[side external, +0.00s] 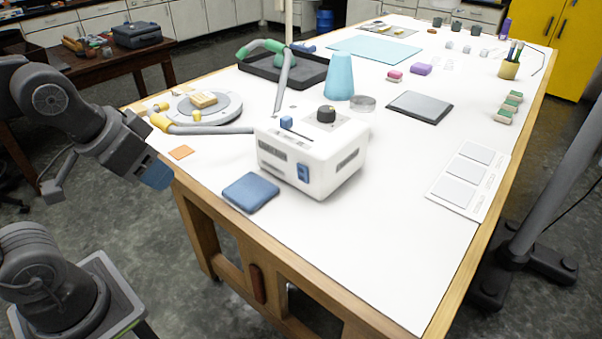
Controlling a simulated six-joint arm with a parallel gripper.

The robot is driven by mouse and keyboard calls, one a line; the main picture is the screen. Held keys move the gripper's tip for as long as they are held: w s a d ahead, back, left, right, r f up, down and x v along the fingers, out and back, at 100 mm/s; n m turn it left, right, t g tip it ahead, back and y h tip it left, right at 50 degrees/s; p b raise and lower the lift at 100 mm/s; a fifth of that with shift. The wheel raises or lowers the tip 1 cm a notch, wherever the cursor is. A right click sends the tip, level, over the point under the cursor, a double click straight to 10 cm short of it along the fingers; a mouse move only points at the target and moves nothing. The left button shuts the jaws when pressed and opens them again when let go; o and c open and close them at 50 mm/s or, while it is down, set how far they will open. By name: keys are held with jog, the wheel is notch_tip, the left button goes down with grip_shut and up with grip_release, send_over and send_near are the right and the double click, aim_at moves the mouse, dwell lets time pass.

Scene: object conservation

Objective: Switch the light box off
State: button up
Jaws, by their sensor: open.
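A white box-shaped unit (312,158) stands near the front edge of the table. It has a blue rocker switch (303,172) on its front face, a blue slider (286,122) and a dark knob (326,114) on top. I cannot tell for sure whether this unit is the light box, and no lit surface stands out. A flat dark grey panel (420,107) lies behind it to the right. My gripper (156,177) is open, with blue at its tip, off the table's left edge and well apart from the unit. Its fingers are hard to make out.
Grey hoses with yellow (162,122) and green (245,49) ends reach left and back from the unit. A blue pad (251,192) lies in front. A round turntable (205,113), black tray (262,70) and blue cone (339,76) stand behind.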

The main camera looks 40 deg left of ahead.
jog(key=shift+w+r, duration=0.1)
jog(key=c, duration=0.3)
jog(key=shift+w+d+r+n, duration=0.15)
jog(key=shift+w+n, duration=0.1)
jog(key=shift+n, duration=0.25)
jog(key=shift+c, duration=0.7)
jog(key=w+d+n, duration=0.1)
jog(key=w+n, duration=0.1)
jog(key=w+d+n, duration=0.1)
jog(key=w+n, duration=0.1)
jog(key=n, duration=0.1)
jog(key=w+d+r+n, duration=0.1)
jog(key=w+n, duration=0.1)
jog(key=n, duration=0.1)
jog(key=shift+w+d, duration=0.15)
jog(key=shift+d, duration=0.15)
grip_shut()
jog(key=w+d+n, duration=0.5)
jog(key=n, duration=0.4)
jog(key=shift+w+d+f+g, duration=0.3)
jog(key=shift+w+d+f, duration=0.1)
jog(key=shift+f, duration=0.05)
